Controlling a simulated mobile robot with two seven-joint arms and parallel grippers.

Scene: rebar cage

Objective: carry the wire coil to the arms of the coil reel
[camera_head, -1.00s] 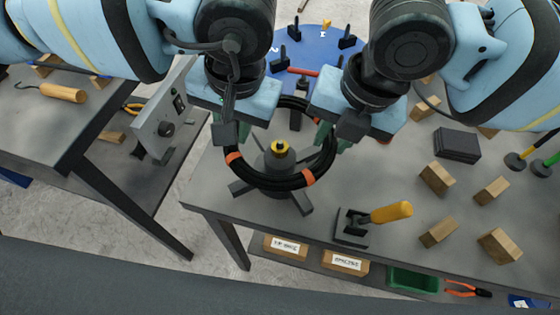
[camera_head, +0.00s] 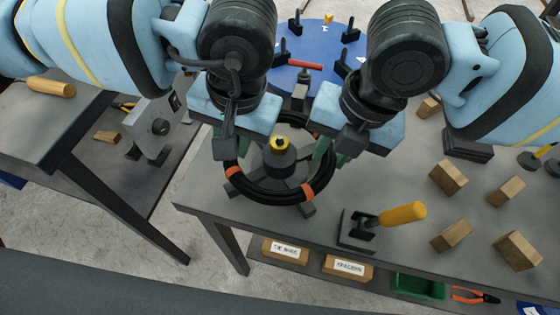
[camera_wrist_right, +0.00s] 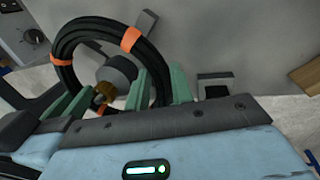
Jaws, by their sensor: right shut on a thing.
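The wire coil (camera_head: 268,192) is a black ring with orange bands, lying around the hub of the coil reel. The reel (camera_head: 279,160) has a dark grey hub with a yellow knob, and its flat arms show partly beneath and outside the ring. I cannot tell whether the coil touches the arms. My right gripper (camera_head: 323,150) is shut on the coil's right side. In the right wrist view its green fingers (camera_wrist_right: 160,88) are beside the coil (camera_wrist_right: 66,45), with the hub inside the ring. My left gripper (camera_head: 225,152) is at the coil's left side; its fingers are mostly hidden.
A yellow-handled tool (camera_head: 402,214) stands at the front of the table, right of the reel. Several wooden blocks (camera_head: 448,177) lie further right. A blue round plate (camera_head: 310,48) with black posts is behind. A grey control box (camera_head: 155,125) stands on the left.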

